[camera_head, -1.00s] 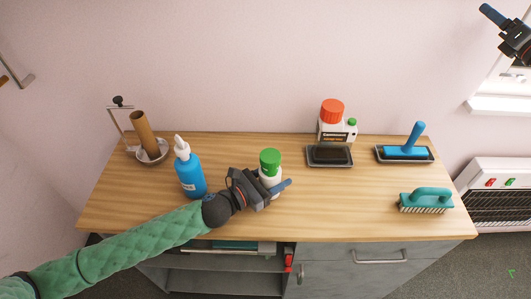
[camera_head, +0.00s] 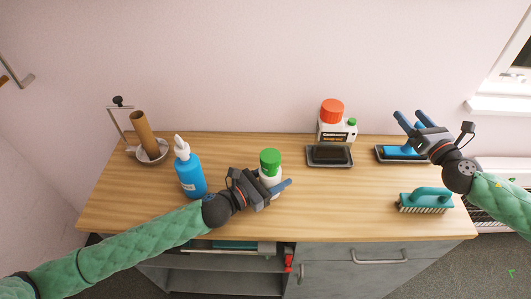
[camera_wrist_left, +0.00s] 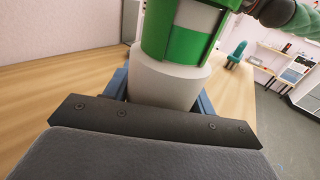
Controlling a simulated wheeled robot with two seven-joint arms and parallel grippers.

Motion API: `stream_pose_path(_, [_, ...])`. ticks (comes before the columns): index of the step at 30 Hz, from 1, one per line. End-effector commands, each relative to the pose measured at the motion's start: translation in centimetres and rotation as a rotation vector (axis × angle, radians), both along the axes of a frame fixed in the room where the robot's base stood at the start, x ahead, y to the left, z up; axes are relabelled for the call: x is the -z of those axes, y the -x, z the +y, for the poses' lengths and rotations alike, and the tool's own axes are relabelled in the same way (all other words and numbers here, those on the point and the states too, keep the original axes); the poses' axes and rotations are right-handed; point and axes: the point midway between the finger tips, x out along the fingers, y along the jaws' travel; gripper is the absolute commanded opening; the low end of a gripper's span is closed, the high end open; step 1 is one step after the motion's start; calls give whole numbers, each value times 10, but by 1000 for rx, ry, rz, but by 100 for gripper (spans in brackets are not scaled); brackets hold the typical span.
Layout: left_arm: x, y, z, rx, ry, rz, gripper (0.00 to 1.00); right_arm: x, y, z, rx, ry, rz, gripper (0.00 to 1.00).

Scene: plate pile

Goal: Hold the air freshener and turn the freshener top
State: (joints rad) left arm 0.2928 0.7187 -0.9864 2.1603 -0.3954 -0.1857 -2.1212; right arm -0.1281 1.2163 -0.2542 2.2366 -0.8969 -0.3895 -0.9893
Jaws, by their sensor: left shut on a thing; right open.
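The air freshener is a white bottle (camera_head: 265,181) with a green top (camera_head: 270,160). It stands upright on the wooden counter, near its middle. My left gripper (camera_head: 277,189) is shut around the white body, below the green top. In the left wrist view the white body (camera_wrist_left: 165,85) sits between the blue fingers, and the green top (camera_wrist_left: 185,42) rises above it. My right gripper (camera_head: 405,120) is open and empty. It is well to the right of the air freshener, in front of the blue-handled tool in the head view.
A blue squeeze bottle (camera_head: 190,176) stands just left of my left gripper. A white bottle with a red cap (camera_head: 332,112) stands behind a dark tray (camera_head: 330,163). A teal brush (camera_head: 427,200) lies at the right. The counter (camera_head: 335,205) between air freshener and brush is clear.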

Motion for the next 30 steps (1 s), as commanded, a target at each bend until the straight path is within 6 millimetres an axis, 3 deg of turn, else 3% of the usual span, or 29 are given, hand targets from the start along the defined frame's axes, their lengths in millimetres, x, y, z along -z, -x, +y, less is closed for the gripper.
stream_pose_path(3, [0, 0, 0, 0, 0, 0, 27, 27, 21, 46, -20, 20, 10, 70])
stream_pose_path(9, [0, 0, 0, 0, 0, 0, 27, 59, 60, 127, -67, 71, 19, 70])
stream_pose_path(18, [0, 0, 0, 0, 0, 0, 27, 72, 125, 248, -176, 149, 9, 70])
stream_pose_path(24, [0, 0, 0, 0, 0, 0, 27, 66, 161, 304, -243, 191, -13, 70])
stream_pose_path(30, [0, 0, 0, 0, 0, 0, 27, 62, 176, 326, -272, 212, -25, 70])
